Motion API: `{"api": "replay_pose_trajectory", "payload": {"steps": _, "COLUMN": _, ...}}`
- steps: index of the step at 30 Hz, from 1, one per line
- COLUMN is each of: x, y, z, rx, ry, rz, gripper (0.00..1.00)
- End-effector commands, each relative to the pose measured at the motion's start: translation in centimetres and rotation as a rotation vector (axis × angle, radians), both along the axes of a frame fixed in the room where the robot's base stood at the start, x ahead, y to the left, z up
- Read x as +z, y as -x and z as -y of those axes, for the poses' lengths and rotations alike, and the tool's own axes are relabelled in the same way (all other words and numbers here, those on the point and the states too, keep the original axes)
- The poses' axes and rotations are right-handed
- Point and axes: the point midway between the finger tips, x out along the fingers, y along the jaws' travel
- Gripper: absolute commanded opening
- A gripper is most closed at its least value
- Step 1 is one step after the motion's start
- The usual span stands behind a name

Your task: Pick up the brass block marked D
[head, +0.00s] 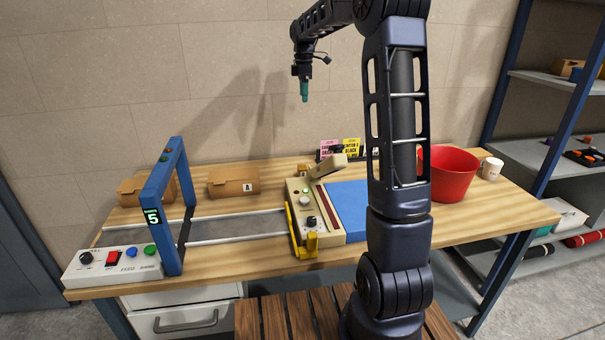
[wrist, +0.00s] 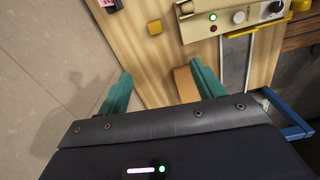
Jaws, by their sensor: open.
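A small brass-coloured block (head: 302,170) stands on the wooden table just behind the beige press, near its back left corner. It also shows in the wrist view as a yellow cube (wrist: 154,27) near the top, beyond my fingertips. I cannot read a letter on it in either view. My gripper (head: 304,97) hangs high above the back of the table, well apart from the block. In the wrist view, my gripper (wrist: 162,80) has its two teal fingers wide apart with nothing held between them.
A blue arch (head: 162,205) spans the conveyor.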

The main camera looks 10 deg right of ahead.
Motion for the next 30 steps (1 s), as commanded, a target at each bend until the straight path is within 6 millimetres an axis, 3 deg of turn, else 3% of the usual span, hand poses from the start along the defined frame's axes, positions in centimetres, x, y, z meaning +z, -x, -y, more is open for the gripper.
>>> {"api": "replay_pose_trajectory", "payload": {"steps": 8, "x": -1.2, "y": -1.8, "z": -0.3, "rx": 0.059, "ry": -0.004, "rz": -0.017, "gripper": 0.67}}
{"api": "replay_pose_trajectory", "payload": {"steps": 11, "x": -3.4, "y": -1.6, "z": -0.2, "rx": 0.057, "ry": -0.003, "rz": -0.019, "gripper": 0.67}}
{"api": "replay_pose_trajectory", "payload": {"steps": 17, "x": -8.5, "y": -1.6, "z": -0.3, "rx": 0.057, "ry": -0.003, "rz": -0.02, "gripper": 0.67}}
{"api": "replay_pose_trajectory", "payload": {"steps": 24, "x": -17.1, "y": -1.5, "z": -0.3, "rx": 0.057, "ry": -0.002, "rz": -0.022, "gripper": 0.67}}
{"api": "replay_pose_trajectory", "payload": {"steps": 30, "x": -22.6, "y": -1.6, "z": -0.2, "rx": 0.056, "ry": -0.002, "rz": -0.018, "gripper": 0.67}}
